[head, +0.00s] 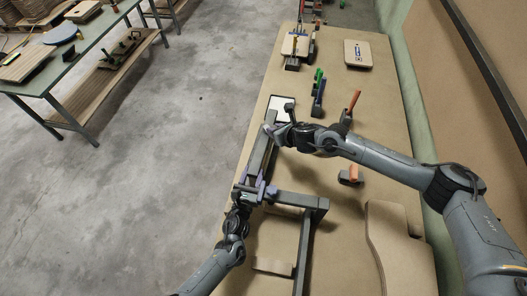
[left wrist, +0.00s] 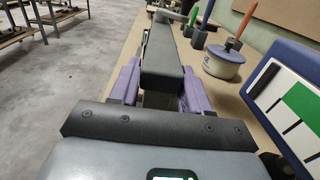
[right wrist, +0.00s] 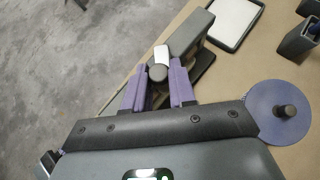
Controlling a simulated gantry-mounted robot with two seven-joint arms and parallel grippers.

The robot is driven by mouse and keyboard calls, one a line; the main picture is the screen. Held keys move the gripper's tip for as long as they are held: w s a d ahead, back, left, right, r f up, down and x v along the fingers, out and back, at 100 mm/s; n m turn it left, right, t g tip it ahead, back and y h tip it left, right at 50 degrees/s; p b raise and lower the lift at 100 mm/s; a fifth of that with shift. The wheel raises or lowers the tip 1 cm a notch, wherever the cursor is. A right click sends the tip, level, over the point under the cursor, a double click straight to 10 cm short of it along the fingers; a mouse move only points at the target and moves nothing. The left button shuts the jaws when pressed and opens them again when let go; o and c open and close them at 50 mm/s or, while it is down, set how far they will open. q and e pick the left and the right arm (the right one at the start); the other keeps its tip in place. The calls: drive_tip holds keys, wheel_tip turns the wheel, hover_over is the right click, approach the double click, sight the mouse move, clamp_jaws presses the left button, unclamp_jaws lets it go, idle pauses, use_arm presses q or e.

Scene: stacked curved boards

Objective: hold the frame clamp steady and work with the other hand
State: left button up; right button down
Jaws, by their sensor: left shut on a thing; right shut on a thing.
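The frame clamp (head: 304,245) is a dark grey bar frame lying on the workbench (head: 340,225). My left gripper (head: 256,190) is shut on a bar of it near a corner; the left wrist view shows purple fingers on both sides of the dark bar (left wrist: 165,60). My right gripper (head: 274,131) is at the far end of the same long bar. In the right wrist view its purple fingers close on a small dark rounded knob (right wrist: 158,73) with a silver piece above it. The fingers partly hide what they hold.
A curved board (head: 392,245) lies at the bench's near right. A white tray (head: 283,104), green and blue-handled tools (head: 318,88) and an orange-handled tool (head: 352,101) stand farther back. A green table (head: 88,40) is at far left across open floor.

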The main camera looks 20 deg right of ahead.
use_arm(q)
drive_tip(key=shift+r, duration=0.15)
use_arm(e)
drive_tip(key=shift+s+a+f, duration=0.15)
drive_tip(key=shift+a, duration=0.2)
drive_tip(key=c, duration=0.9)
unclamp_jaws()
drive_tip(key=shift+d, duration=0.1)
drive_tip(key=shift+r, duration=3.65)
drive_tip(key=shift+r, duration=0.15)
drive_tip(key=shift+r, duration=3.4)
